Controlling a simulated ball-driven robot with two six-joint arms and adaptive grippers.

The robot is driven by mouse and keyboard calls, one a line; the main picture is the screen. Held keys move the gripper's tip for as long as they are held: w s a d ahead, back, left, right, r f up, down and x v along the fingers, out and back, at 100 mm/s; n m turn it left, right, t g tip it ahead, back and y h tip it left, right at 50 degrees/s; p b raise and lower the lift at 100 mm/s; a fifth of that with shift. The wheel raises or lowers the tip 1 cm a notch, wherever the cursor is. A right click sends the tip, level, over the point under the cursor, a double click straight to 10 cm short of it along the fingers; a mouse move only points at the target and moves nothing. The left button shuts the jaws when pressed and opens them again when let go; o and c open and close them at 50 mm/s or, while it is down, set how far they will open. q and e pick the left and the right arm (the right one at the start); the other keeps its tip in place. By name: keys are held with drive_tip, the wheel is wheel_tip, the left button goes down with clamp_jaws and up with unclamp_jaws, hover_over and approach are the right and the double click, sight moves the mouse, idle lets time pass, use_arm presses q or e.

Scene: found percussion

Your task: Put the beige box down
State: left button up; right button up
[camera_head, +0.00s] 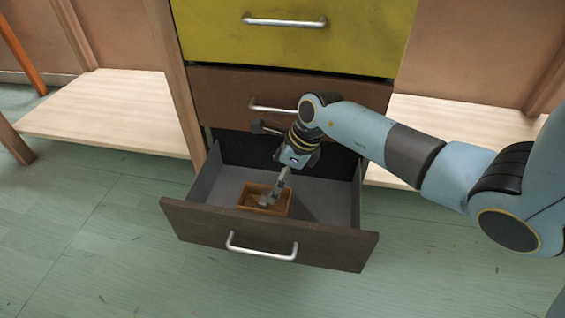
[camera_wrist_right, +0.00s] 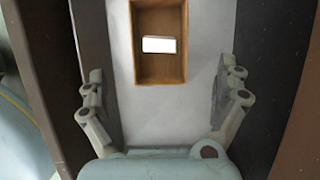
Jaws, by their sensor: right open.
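A brown open-topped box (camera_head: 249,193) lies inside the pulled-out bottom drawer (camera_head: 203,226). In the right wrist view the brown box (camera_wrist_right: 134,62) shows upright walls and a small pale block (camera_wrist_right: 159,45) lying in it. The pale block may be the beige box; I cannot tell for sure. My right gripper (camera_head: 270,196) reaches down into the drawer over the brown box. In the wrist view its two fingers (camera_wrist_right: 163,88) are wide apart with nothing between them. The left gripper is not in view.
The drawer's side walls stand close to both fingers. Above are a closed brown drawer (camera_head: 215,96) and a yellow drawer (camera_head: 350,35) with metal handles. Pale wooden shelves (camera_head: 115,105) flank the cabinet. The green floor (camera_head: 90,235) in front is clear.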

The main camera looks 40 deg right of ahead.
drive_tip(key=w+a+r+m+t+y, duration=0.35)
drive_tip(key=a+r+m+t, duration=0.35)
drive_tip(key=r, duration=0.5)
wheel_tip(320, 180, up, 10)
drive_tip(key=s+d+m+t+h, duration=0.1)
drive_tip(key=m+t+h, duration=0.1)
drive_tip(key=m+t, duration=0.55)
drive_tip(key=s+d+f+m+g+h, duration=0.3)
drive_tip(key=s+d+m+g+h, duration=0.5)
drive_tip(key=m, duration=1.3)
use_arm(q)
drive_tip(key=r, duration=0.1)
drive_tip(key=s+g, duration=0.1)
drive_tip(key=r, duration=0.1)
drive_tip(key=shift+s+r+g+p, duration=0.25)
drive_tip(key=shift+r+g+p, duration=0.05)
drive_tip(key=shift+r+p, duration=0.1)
use_arm(e)
drive_tip(key=s+a+f+m+g+y, duration=0.2)
drive_tip(key=s+a+m+g, duration=0.1)
drive_tip(key=s, duration=0.7)
drive_tip(key=s+a+f+m+g+y, duration=0.1)
drive_tip(key=s+a+f+m+g, duration=0.2)
drive_tip(key=s, duration=0.7)
drive_tip(key=shift+a+f+m+y, duration=0.15)
drive_tip(key=shift+a+m+y, duration=0.2)
drive_tip(key=shift+a+m, duration=0.35)
